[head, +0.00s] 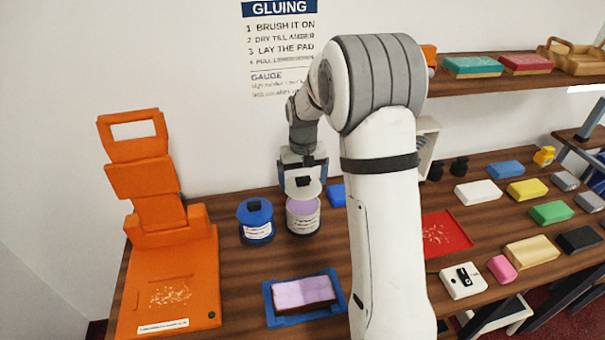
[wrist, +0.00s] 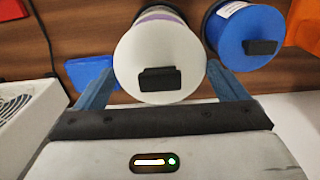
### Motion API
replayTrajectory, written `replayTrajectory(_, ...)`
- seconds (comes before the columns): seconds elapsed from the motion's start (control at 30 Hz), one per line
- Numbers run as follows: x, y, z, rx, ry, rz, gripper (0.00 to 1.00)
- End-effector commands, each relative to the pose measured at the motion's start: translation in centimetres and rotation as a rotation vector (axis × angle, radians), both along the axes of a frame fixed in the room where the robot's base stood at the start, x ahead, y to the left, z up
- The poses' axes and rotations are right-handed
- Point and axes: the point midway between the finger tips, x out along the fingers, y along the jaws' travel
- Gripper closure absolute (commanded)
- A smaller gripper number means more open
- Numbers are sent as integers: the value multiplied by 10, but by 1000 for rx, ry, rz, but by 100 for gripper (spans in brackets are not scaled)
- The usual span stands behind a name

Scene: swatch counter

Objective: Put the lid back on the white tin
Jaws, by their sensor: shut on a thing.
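The white tin (head: 303,222) stands open on the wooden counter, with lilac contents showing at its top. Its white lid (head: 305,191), with a black knob, is tilted just above the tin's back rim. My gripper (head: 303,179) is shut on the lid, over the tin. In the wrist view, the lid (wrist: 155,50) is between the blue fingers (wrist: 162,88) and hides most of the tin (wrist: 160,12). I cannot tell whether the lid touches the rim.
A blue tin (head: 256,229) with a blue lid stands close on the left. An orange press (head: 200,255) is further left. A blue tray (head: 270,305) with a lilac-topped block lies in front. A red tray (head: 455,245) and several coloured pads are on the right.

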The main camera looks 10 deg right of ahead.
Motion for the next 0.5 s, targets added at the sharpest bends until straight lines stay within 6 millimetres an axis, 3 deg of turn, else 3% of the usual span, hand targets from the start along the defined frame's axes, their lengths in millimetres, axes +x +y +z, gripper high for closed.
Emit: replayTrajectory(0.5,0,-3,-48,0,1,-5,29)
